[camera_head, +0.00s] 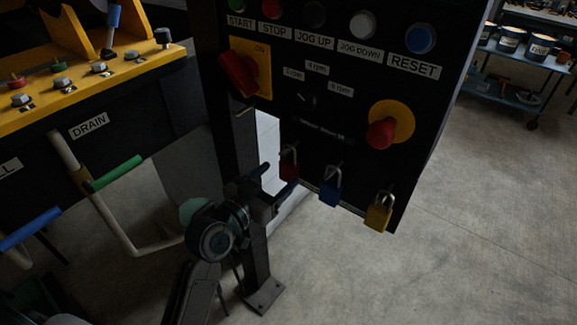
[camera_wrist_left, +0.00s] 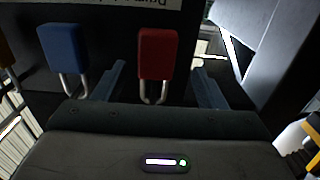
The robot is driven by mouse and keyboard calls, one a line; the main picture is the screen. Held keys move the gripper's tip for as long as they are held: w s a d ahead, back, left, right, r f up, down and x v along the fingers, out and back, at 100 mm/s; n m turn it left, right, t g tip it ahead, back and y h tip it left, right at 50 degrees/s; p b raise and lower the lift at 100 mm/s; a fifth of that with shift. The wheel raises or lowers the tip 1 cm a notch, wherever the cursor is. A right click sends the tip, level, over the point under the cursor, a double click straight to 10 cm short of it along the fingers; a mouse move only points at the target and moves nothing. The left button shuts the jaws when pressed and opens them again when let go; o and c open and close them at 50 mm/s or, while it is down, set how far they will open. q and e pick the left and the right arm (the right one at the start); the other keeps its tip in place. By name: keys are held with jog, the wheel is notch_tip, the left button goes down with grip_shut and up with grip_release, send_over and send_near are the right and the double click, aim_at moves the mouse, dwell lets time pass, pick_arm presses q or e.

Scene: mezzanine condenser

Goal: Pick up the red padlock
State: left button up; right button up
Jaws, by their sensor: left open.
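The red padlock (camera_head: 289,171) hangs by its shackle at the lower edge of the black control panel. In the left wrist view the picture is turned over, and the red padlock (camera_wrist_left: 158,52) shows with its shackle pointing down. My left gripper (camera_head: 279,178) is open right at the red padlock. In the left wrist view its two fingers (camera_wrist_left: 158,68) stand on either side of the padlock, with a gap showing on both sides. Part of the padlock is hidden by the gripper in the head view. My right gripper is not in view.
A blue padlock (camera_head: 330,188) hangs just right of the red one, close to my fingers. A yellow padlock (camera_head: 379,214) hangs further right. The black panel (camera_head: 345,95) carries knobs and buttons. A post stands below it. A green-handled lever (camera_head: 115,174) is at left.

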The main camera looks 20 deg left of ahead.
aim_at(286, 169)
pick_arm(q)
jog(key=x, duration=0.1)
jog(key=p+x, duration=0.1)
jog(key=x, duration=0.2)
jog(key=shift+s+d+r+p, duration=0.1)
jog(key=shift+d+r+p, duration=0.15)
jog(key=shift+r+p, duration=0.1)
jog(key=shift+w+d+f, duration=0.15)
jog(key=shift+w, duration=0.25)
jog(key=c, duration=1.1)
jog(key=shift+c, duration=0.2)
jog(key=shift+r+b, duration=0.3)
jog(key=shift+r, duration=0.45)
jog(key=v, duration=1.8)
